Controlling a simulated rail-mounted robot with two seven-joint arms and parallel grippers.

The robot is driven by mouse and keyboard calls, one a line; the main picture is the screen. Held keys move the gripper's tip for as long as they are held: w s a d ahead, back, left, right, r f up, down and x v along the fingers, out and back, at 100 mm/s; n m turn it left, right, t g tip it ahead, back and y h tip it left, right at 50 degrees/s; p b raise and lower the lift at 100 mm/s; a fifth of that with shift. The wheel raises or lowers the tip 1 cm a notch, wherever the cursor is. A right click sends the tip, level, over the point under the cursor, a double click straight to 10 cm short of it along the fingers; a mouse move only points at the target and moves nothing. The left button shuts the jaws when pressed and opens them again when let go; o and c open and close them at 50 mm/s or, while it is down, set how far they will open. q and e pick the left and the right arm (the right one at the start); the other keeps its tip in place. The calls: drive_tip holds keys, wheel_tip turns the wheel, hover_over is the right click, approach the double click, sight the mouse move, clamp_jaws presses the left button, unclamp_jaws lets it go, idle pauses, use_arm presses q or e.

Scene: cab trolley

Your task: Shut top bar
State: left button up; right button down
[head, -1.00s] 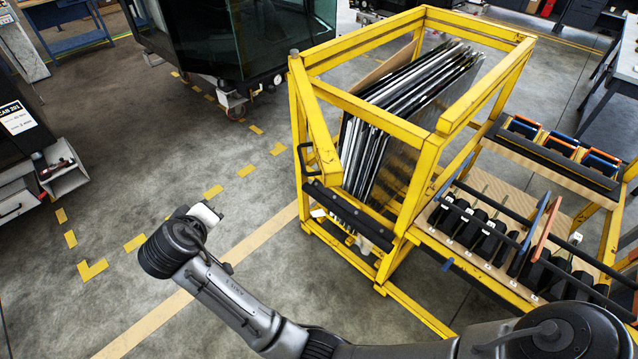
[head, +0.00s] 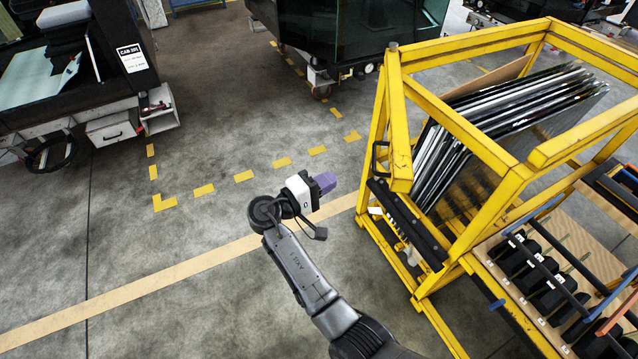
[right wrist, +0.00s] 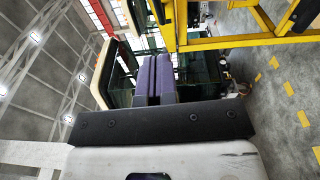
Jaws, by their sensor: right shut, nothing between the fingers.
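The top bar (head: 399,125) is a yellow beam on the glass trolley (head: 452,105) in the head view. It runs from the round-capped corner post toward me, and its near end is free, so it stands swung open. A black handle (head: 378,160) is on its left side. My right gripper (head: 322,184) is left of the bar, shut and empty, apart from bar and handle. Its purple fingers point right, toward the trolley. They also show together in the right wrist view (right wrist: 154,78). My left gripper is not in view.
Dark glass panes (head: 490,125) lean inside the trolley. A black lower bar (head: 408,225) crosses its front. Racks with black blocks (head: 540,270) are at the right. A cab (head: 350,30) stands behind. The floor left of my gripper is clear.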

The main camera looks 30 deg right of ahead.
drive_tip(key=s+d+p, duration=0.1)
drive_tip(key=d+p, duration=0.1)
drive_tip(key=d, duration=0.6)
drive_tip(key=shift+s, duration=0.4)
drive_tip(key=shift+r, duration=0.1)
drive_tip(key=shift+s+d, duration=0.1)
